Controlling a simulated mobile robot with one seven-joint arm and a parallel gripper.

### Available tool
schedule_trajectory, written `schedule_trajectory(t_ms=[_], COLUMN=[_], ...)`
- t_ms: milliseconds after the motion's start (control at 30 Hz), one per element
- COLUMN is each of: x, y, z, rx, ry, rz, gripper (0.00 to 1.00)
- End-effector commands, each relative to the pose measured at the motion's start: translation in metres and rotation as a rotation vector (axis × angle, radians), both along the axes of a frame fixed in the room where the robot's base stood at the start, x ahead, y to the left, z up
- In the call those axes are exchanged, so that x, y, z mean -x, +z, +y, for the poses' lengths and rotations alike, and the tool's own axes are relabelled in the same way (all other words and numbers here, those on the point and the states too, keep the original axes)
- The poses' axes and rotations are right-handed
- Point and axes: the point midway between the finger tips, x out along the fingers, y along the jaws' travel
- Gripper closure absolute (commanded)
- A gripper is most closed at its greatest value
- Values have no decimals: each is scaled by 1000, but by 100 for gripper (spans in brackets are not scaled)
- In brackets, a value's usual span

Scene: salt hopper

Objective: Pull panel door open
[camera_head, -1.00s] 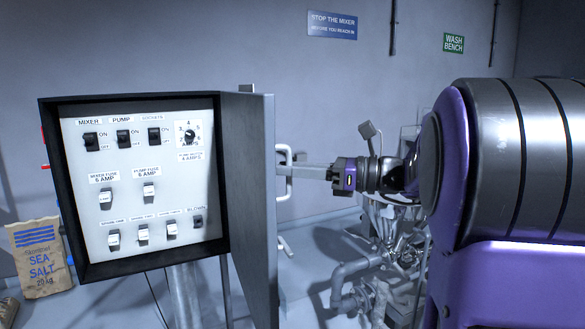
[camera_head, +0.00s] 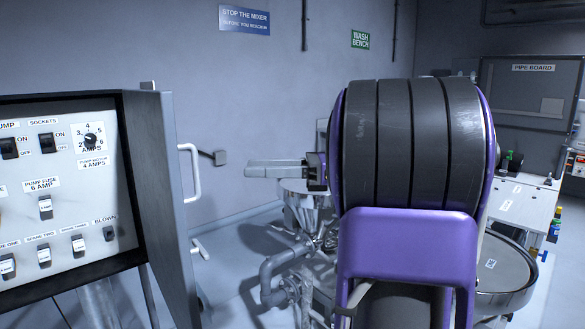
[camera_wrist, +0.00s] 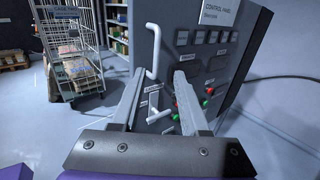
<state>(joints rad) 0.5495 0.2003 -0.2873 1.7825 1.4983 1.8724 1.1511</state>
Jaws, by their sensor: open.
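The panel door (camera_head: 165,200) stands swung open from the right side of the panel box (camera_head: 128,180) and shows nearly edge-on in the head view. Its white handle (camera_head: 193,172) is on the outer face. My gripper (camera_head: 250,169) is to the right of the handle, apart from it, with no contact. In the wrist view, the two fingers of my gripper (camera_wrist: 157,78) are spread with nothing between them. Beyond them are the handle (camera_wrist: 153,52) and the door's outer face (camera_wrist: 218,58) with buttons and a control panel label. The inside shows switches and fuses.
Pipework (camera_head: 285,275) stands below and behind my gripper. A round vessel (camera_head: 505,275) and a white bench (camera_head: 515,205) are at the right. A wire cage trolley (camera_wrist: 72,48) shows in the wrist view, with open floor between it and the panel.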

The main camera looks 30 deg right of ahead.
Motion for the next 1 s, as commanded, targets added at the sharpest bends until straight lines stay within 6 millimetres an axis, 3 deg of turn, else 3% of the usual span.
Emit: schedule_trajectory(t_ms=[100,300,1000], x=[12,26,28], y=[0,0,-2], z=[-24,-46,-50], rx=[0,0,2], ry=[-4,-1,-3], rz=[1,1,4], gripper=[55,55,55])
